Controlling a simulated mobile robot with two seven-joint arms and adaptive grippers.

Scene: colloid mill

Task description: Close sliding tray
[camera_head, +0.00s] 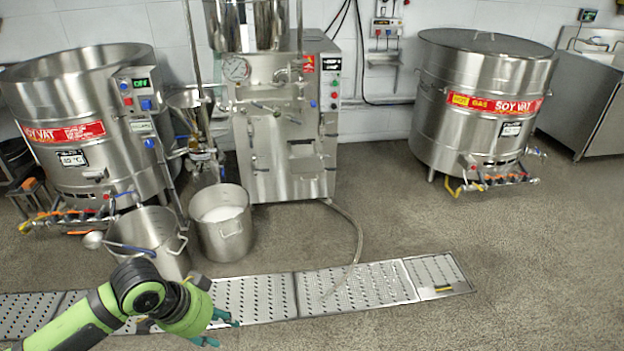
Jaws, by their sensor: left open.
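The colloid mill (285,125) is a tall steel cabinet at the back middle, with a gauge and a hopper on top. On its front right, below a small dark slot, a pale steel ledge (305,165) looks like the sliding tray. It is too small to tell how far it stands out. My left gripper (217,328) is low at the front, over the floor drain, well apart from the mill. Its teal fingertips are spread and empty. Part of the gripper is hidden behind my green wrist. My right gripper is not in view.
A steel pot with white liquid (221,218) and another steel pot (150,232) stand before the mill's left side. A hose (357,225) runs from the mill to the perforated floor drain (352,286). Soy vats stand left (88,100) and right (484,92). Floor right of the hose is clear.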

